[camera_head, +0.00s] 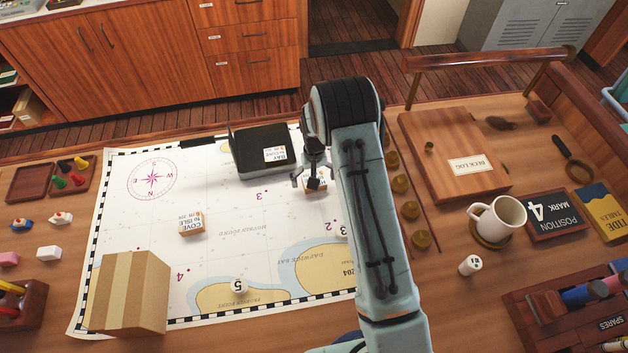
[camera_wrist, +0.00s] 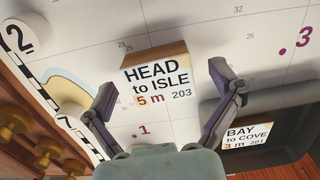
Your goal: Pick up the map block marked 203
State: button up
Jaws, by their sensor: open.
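The map block (camera_wrist: 157,80) reading HEAD to ISLE, 5 m, 203 rests on the chart in the wrist view, a wooden block with a white label. In the head view the block (camera_head: 318,190) is partly hidden under my gripper (camera_head: 311,184). My gripper (camera_wrist: 162,77) is open in the wrist view, one finger to each side of the block, with gaps visible and nothing held. The fingers are over the chart; their exact height above it is hard to tell.
A black tray (camera_head: 245,172) holding a BAY to COVE block (camera_head: 278,154) stands close by. A COVE to ISLE block (camera_head: 191,225) lies on the chart (camera_head: 140,220). A large cardboard-coloured box (camera_head: 130,292) stands at the front left. A mug (camera_head: 500,220) stands at the right.

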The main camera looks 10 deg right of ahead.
jog(key=c, duration=1.2)
jog(key=shift+o, duration=0.2)
jog(key=shift+r, duration=0.1)
